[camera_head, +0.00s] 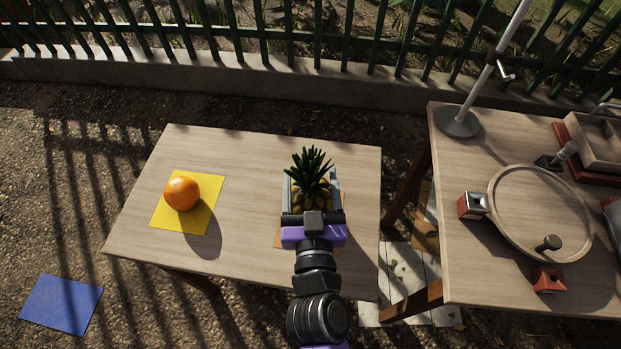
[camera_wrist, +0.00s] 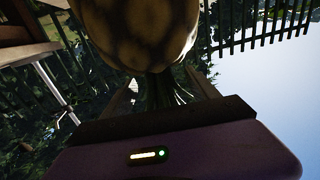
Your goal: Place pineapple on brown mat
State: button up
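The pineapple (camera_head: 312,193) stands upright on the wooden table, its green leaves pointing up. Orange-brown edges of the mat (camera_head: 280,236) show beneath and beside it; most of the mat is hidden by the fruit and my gripper. My gripper (camera_head: 313,187) reaches in from the front, one finger on each side of the pineapple. In the upside-down wrist view, the pineapple (camera_wrist: 145,30) fills the top middle and its leaves lie between the fingers. The fingers look spread, with gaps beside the leaves.
An orange (camera_head: 182,193) sits on a yellow mat (camera_head: 206,221) at the left of the table. A blue mat (camera_head: 61,305) lies on the ground. A second table at right holds a round tray (camera_head: 496,219) and a pole stand (camera_head: 458,123). The table's middle is clear.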

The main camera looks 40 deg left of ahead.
jog(key=shift+r+p, duration=0.25)
jog(key=shift+p, duration=0.05)
jog(key=b+v, duration=0.3)
jog(key=v, duration=0.9)
jog(key=shift+f, duration=0.1)
jog(key=d+f+m+h, duration=0.2)
jog(key=d+f+h, duration=0.15)
jog(key=d, duration=0.85)
jog(key=s+d+r+m+h, duration=0.1)
jog(key=s+d+m+h, duration=0.2)
jog(key=s+d, duration=0.4)
jog(key=s+d+r+m+t+h, duration=0.1)
jog(key=s+d+h, duration=0.4)
jog(key=d, duration=1)
jog(key=s+r+m, duration=0.1)
jog(key=s+m, duration=0.1)
jog(key=shift+d+m+t+h, duration=0.25)
jog(key=shift+m+t+h, duration=0.05)
jog(key=shift+h, duration=0.05)
